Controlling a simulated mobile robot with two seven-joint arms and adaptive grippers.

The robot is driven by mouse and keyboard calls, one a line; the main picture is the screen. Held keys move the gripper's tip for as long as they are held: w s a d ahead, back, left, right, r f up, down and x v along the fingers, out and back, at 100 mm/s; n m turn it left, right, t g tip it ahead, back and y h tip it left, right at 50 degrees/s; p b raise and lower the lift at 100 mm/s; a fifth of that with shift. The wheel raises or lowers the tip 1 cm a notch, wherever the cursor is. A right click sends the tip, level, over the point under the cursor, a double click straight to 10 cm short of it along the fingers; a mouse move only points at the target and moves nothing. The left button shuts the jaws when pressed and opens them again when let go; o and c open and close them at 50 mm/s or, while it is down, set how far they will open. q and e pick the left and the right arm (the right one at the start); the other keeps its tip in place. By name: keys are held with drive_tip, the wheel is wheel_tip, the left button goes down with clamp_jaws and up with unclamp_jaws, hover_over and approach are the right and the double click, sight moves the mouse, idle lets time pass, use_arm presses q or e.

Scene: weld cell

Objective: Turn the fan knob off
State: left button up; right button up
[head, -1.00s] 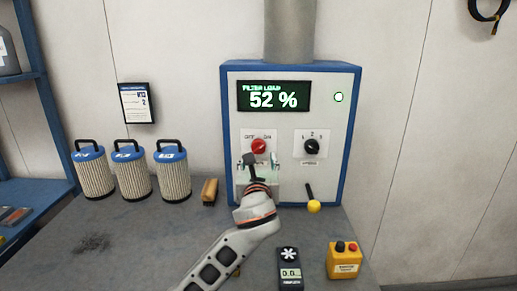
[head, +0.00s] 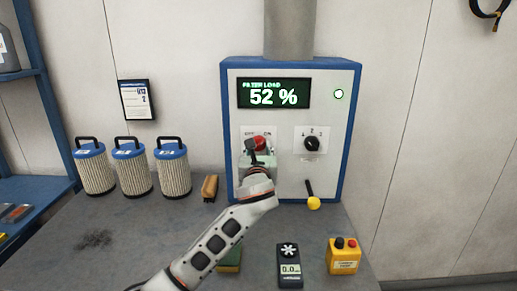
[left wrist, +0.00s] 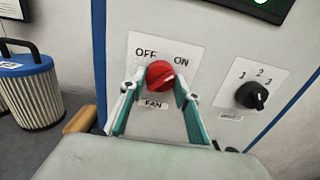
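The red fan knob (head: 259,143) is on the front of a blue-edged white control panel (head: 338,135), under a display reading 52 %. In the left wrist view the red knob (left wrist: 160,74) sits between the OFF and ON labels, with a FAN label below. Its ridge seems to tilt toward ON, but I cannot be sure. My left gripper (head: 258,158) is at the knob and partly covers it. In the wrist view its teal-lined fingers (left wrist: 160,86) are spread, one on each side of the knob; I cannot tell whether they touch it. My right gripper is not in view.
A black selector knob (head: 312,144) is right of the fan knob. A yellow-ended lever (head: 313,202) is below it. A meter (head: 289,266) and yellow button box (head: 343,257) are in front.

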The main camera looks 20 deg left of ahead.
use_arm(q)
drive_tip(key=shift+n, duration=0.4)
drive_tip(key=n, duration=0.4)
drive_tip(key=shift+d, duration=0.1)
drive_tip(key=n, duration=0.4)
drive_tip(key=shift+n, duration=0.3)
drive_tip(key=n, duration=0.4)
drive_tip(key=shift+r+n, duration=0.15)
drive_tip(key=shift+n, duration=2.05)
drive_tip(key=o, duration=1.1)
drive_tip(key=shift+o, duration=0.2)
